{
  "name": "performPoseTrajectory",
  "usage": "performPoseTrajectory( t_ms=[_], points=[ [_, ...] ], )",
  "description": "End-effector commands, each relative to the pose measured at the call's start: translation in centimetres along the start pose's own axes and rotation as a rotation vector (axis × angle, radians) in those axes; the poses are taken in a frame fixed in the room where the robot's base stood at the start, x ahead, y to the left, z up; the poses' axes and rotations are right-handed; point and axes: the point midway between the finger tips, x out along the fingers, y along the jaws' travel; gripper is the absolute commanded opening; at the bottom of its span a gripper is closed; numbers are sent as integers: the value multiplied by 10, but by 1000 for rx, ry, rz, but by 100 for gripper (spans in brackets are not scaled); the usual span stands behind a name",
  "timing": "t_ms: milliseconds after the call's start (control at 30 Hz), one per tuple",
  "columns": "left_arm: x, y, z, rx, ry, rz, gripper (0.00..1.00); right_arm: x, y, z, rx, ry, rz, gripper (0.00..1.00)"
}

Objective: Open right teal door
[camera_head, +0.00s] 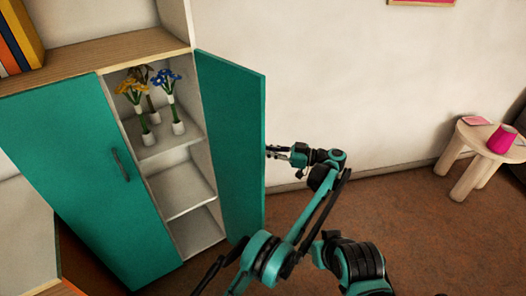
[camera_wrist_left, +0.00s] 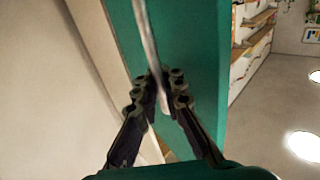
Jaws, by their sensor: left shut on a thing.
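The right teal door (camera_head: 233,140) stands wide open, swung out to the right of the cabinet, with its inner face towards the head camera. In the left wrist view the teal door panel (camera_wrist_left: 205,70) fills the middle, with a pale bar handle (camera_wrist_left: 148,42) on it. My left gripper (camera_wrist_left: 163,98) is shut on this handle, one finger on each side. In the head view my left gripper (camera_head: 277,152) is at the door's free edge, on its outer side; the handle is mostly hidden there. My right gripper is not in view.
The left teal door (camera_head: 80,180) is shut. White shelves (camera_head: 185,195) inside the cabinet hold flowers in white vases (camera_head: 148,138). Books (camera_head: 20,38) stand on the wooden top. A small round table (camera_head: 470,140) with a pink cup (camera_head: 502,138) is far right. Floor between is clear.

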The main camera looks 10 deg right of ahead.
Motion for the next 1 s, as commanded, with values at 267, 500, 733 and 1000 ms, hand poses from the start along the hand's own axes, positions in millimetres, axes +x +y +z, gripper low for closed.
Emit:
performPoseTrajectory(
  t_ms=[267,500,733,1000],
  points=[
    [-2,0,1,1,-2,1,21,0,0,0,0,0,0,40],
    [0,0,0,1,-1,1,31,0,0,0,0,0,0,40],
    [0,0,0,0,0,0,31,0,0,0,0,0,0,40],
    [4,-2,-2,0,0,16,31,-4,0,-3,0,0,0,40]
  ],
)
